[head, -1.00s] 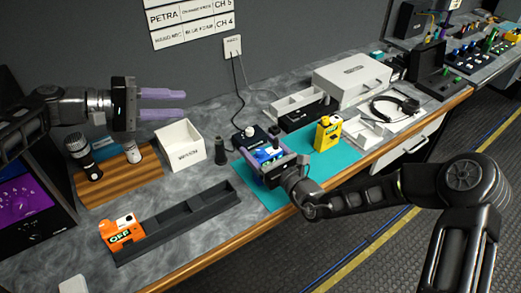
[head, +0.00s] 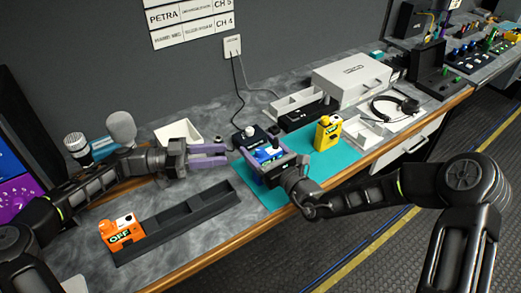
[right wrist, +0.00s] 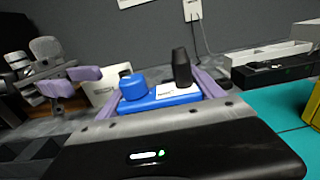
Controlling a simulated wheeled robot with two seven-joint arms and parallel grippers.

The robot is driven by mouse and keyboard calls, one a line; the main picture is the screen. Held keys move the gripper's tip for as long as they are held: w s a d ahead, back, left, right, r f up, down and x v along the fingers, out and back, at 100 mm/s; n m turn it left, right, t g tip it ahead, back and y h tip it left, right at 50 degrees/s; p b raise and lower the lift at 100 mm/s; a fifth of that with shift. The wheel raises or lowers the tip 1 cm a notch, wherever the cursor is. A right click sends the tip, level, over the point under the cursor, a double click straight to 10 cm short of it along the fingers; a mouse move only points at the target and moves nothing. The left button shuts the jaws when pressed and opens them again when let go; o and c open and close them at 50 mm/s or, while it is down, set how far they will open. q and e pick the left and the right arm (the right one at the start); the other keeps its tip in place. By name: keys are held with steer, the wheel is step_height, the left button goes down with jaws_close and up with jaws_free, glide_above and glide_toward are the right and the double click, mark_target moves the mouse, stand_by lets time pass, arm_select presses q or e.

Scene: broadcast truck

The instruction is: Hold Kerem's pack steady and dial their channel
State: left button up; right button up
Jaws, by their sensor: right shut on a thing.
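A blue pack (head: 268,155) stands on the teal mat (head: 343,161). My right gripper (head: 268,160) is shut on it, fingers on either side. In the right wrist view the blue pack (right wrist: 165,98) shows a blue knob (right wrist: 133,86), a black antenna (right wrist: 182,68) and a white label too small to read. My left gripper (head: 212,155) is open and empty, left of the pack and apart from it, fingers pointing towards it. The left gripper also shows in the right wrist view (right wrist: 70,82). The wall sign (head: 192,22) reads PETRA CH 5 and CH 4; its other words are unclear.
A yellow pack (head: 327,134) stands on the mat right of the blue one. A white bin (head: 180,133), microphones and a black charger (head: 248,135) are behind my left gripper.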

mark_target(260, 150)
arm_select(q)
steer(key=d, duration=0.4)
steer(key=w+d, duration=0.1)
steer(key=d, duration=0.7)
steer(key=shift+w, duration=0.35)
steer(key=shift+a, duration=0.1)
steer(key=shift+c, duration=0.4)
jaws_close()
